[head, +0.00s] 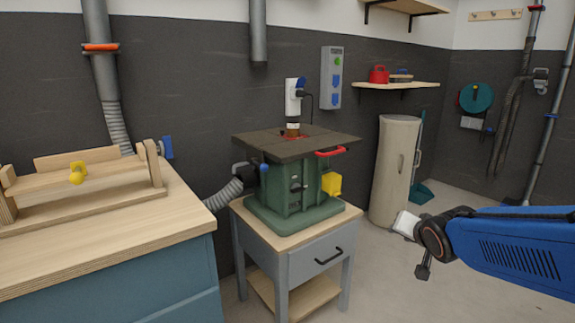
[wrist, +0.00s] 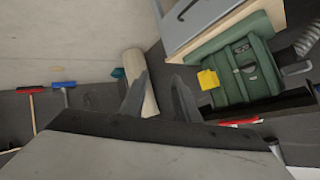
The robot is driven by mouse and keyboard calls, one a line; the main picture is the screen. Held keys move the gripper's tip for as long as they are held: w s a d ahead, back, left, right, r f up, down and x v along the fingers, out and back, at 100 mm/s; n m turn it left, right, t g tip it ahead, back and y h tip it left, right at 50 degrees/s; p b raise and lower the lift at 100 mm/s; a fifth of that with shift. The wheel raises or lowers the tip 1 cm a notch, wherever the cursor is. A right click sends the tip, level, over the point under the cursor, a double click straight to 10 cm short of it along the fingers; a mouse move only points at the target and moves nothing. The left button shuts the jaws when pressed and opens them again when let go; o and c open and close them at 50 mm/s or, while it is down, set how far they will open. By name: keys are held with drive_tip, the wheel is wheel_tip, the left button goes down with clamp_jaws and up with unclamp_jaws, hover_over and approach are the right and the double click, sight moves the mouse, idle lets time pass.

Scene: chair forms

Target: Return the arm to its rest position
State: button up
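My arm (head: 505,245) comes in from the right edge in the head view, with a blue link, a dark joint and a pale part at its end. It hangs over open floor, apart from the green machine. My gripper (wrist: 159,76) shows in the wrist view as two dark fingers, spread apart with nothing between them. In the head view I cannot clearly make out the fingers.
A green machine (head: 291,202) with a dark top stands on a grey drawer cabinet (head: 322,257). A workbench (head: 110,240) is at left. A beige cylinder (head: 393,170) stands behind my arm. Shelves hang on the wall. Floor between cabinet and arm is clear.

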drive_tip(key=s+a+f+n+g, duration=0.1)
drive_tip(key=s+f+n+g, duration=0.1)
drive_tip(key=s, duration=1.1)
drive_tip(key=s+a+f+n+g, duration=0.1)
drive_tip(key=s+n+g, duration=0.3)
drive_tip(key=s, duration=0.9)
drive_tip(key=shift+s+f+y, duration=0.4)
drive_tip(key=shift+f, duration=0.15)
